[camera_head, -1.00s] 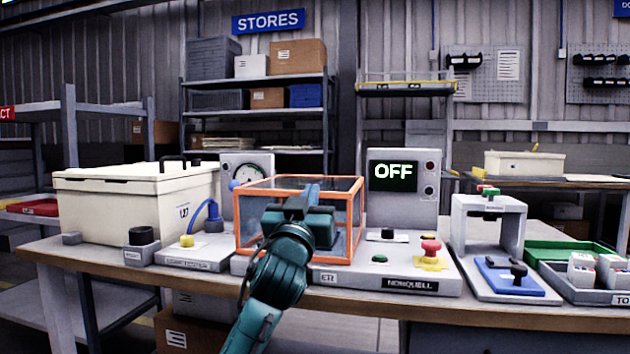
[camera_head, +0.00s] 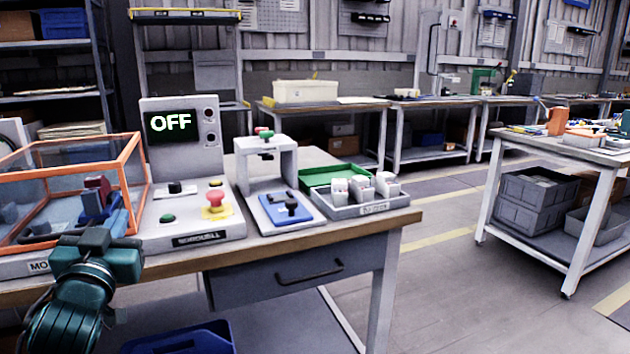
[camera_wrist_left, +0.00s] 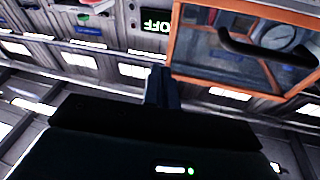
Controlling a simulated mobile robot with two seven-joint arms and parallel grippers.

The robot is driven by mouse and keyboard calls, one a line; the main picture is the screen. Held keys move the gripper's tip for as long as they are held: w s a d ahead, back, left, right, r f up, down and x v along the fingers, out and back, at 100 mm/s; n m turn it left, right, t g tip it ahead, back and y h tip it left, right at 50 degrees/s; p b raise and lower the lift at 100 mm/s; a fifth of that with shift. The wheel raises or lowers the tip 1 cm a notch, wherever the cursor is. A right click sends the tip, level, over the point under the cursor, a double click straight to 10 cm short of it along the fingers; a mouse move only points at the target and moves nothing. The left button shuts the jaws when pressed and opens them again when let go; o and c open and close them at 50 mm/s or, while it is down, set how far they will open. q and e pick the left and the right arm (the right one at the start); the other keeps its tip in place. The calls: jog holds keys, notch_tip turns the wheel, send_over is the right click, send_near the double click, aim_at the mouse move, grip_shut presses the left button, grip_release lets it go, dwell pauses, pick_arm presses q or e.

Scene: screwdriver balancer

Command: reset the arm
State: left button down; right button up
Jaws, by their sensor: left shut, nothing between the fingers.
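My left gripper (camera_head: 96,208) is teal and dark, low at the left in the head view, in front of the orange-framed clear guard box (camera_head: 128,160). The guard box also shows there at upper right, with a black handle (camera_wrist_left: 265,55). Behind the gripper a dark red and blue fixture (camera_head: 98,185) shows partly, some of it hidden by the gripper. My right gripper is not in view.
The console display (camera_head: 170,122) reads OFF. A red button on yellow (camera_head: 215,198), a small press stand (camera_head: 268,170) with a blue plate, and a grey and green tray (camera_head: 365,205) stand on the bench. Open floor lies right of it, before another cart (camera_head: 570,150).

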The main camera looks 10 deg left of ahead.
pick_arm(q)
jog(key=s+d+f+m+g+h+p, duration=0.25)
jog(key=s+d+f+h+p, duration=0.2)
jog(key=d+p, duration=0.35)
jog(key=s+d+f+m+g+h+p, duration=0.25)
jog(key=s+d+f+g+p, duration=0.2)
jog(key=d+p, duration=0.4)
jog(key=s+d+f+g+h+p, duration=0.2)
jog(key=s+d+p, duration=0.4)
jog(key=s+p, duration=0.3)
jog(key=shift+s+f, duration=0.55)
jog(key=shift+s, duration=0.55)
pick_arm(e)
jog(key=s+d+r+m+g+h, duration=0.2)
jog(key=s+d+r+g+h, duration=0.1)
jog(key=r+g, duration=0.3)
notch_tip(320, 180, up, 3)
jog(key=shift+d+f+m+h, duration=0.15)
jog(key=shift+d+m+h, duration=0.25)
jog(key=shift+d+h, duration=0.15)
pick_arm(q)
jog(key=c, duration=2.2)
grip_release()
jog(key=shift+d, duration=0.1)
